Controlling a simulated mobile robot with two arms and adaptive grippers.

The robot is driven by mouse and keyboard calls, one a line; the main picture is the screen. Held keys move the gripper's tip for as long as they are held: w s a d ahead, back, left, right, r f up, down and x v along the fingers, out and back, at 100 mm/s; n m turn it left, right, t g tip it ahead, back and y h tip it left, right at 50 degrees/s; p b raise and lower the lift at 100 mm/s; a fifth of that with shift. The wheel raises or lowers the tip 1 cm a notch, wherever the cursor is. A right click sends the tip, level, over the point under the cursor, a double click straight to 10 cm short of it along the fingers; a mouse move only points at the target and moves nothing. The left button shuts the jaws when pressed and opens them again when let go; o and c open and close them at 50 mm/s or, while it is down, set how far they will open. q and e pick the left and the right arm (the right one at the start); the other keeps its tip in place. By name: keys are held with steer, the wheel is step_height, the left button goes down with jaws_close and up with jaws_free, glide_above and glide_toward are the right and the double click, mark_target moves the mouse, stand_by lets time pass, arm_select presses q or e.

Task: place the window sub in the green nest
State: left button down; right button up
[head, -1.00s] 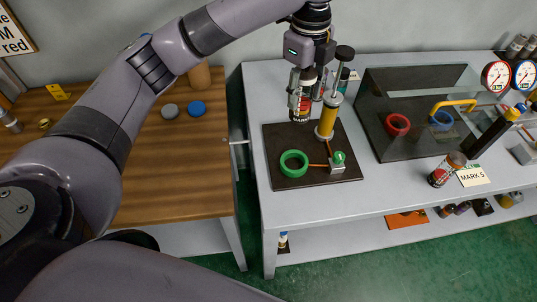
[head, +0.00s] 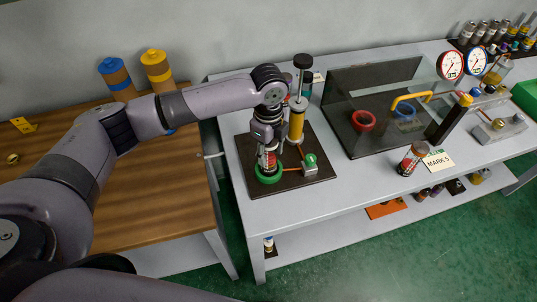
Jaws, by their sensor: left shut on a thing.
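The green nest (head: 268,178) is a ring on the dark board at the front left of the grey bench. My left gripper (head: 267,150) points down right above it, shut on the window sub (head: 268,163), a small part with red showing. The sub's lower end is at or inside the ring. The fingers cover much of it, so I cannot tell whether it rests on the bottom. My right gripper is not in view.
A yellow cylinder pump (head: 296,125) and a small green-knobbed valve (head: 310,162) stand close right of the nest. A clear-walled box (head: 375,100) holds red and blue rings. Another red-banded sub (head: 411,159) is beside the MARK 5 card (head: 438,162).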

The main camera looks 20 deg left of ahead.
mark_target(268, 158)
arm_select(q)
step_height(268, 158, down, 3)
steer(key=shift+r, duration=0.15)
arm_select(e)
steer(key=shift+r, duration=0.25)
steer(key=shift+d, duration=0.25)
arm_select(q)
steer(key=c, duration=1)
jaws_free()
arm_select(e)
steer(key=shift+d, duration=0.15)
arm_select(q)
step_height(268, 158, up, 12)
steer(key=shift+r+b, duration=0.1)
steer(key=shift+b, duration=1.1)
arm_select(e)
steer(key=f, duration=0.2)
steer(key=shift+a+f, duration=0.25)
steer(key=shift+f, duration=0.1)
